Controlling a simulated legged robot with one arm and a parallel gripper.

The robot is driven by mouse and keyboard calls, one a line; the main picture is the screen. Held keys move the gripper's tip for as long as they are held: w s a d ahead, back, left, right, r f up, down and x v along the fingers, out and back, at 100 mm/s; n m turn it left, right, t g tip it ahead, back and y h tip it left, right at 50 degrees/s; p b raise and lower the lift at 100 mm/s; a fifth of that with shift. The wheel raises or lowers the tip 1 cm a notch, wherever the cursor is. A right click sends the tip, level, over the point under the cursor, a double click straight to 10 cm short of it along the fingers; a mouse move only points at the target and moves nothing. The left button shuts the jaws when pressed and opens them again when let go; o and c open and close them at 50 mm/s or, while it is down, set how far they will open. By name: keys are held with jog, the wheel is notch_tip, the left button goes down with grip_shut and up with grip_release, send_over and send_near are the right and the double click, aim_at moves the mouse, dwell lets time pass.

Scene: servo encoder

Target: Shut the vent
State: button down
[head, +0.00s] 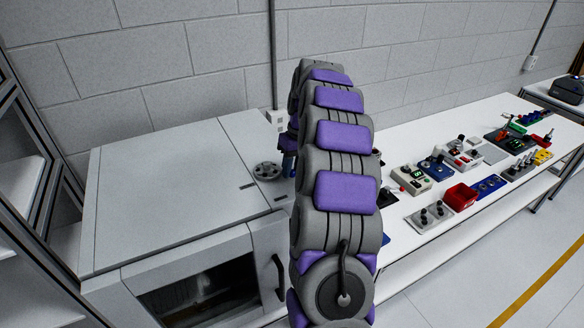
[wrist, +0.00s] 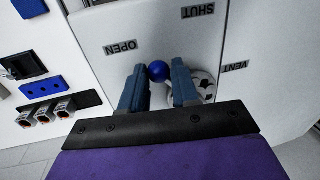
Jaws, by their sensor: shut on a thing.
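The vent is a round grey disc with dark holes (head: 267,171) on top of a white cabinet. In the wrist view part of the disc (wrist: 204,84) shows beside my right finger. A blue ball knob (wrist: 158,71) sits between the fingertips of my gripper (wrist: 160,75), which is shut on it. The knob is closer to the upside-down OPEN label (wrist: 121,47) than to the SHUT label (wrist: 198,11). A VENT label (wrist: 235,67) is at the right. The fingers hide part of the disc and whatever joins the knob to it. In the head view my arm hides the knob.
The white cabinet (head: 170,190) has a front door with a dark window (head: 205,290) and a handle (head: 279,278). A wall stands behind.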

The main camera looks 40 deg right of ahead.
dwell(0.4)
jog(key=a+m, duration=0.1)
jog(key=m, duration=0.1)
jog(key=a+m, duration=0.2)
jog(key=shift+s+t+b, duration=0.3)
jog(key=shift+s+t, duration=0.1)
jog(key=shift+w+a+r+m+h, duration=0.1)
jog(key=shift+a+m+h, duration=0.1)
jog(key=shift+a+m, duration=0.5)
jog(key=shift+w+a+m+h, duration=0.1)
jog(key=shift+a+m+h, duration=0.2)
jog(key=shift+m, duration=0.7)
jog(key=shift+t, duration=0.3)
jog(key=c, duration=0.9)
grip_release()
jog(key=shift+w, duration=0.1)
jog(key=shift+c, duration=0.2)
jog(key=shift+o, duration=0.3)
notch_tip(320, 180, up, 17)
jog(key=s+d, duration=0.2)
jog(key=shift+s+d, duration=0.25)
jog(key=shift+s, duration=0.1)
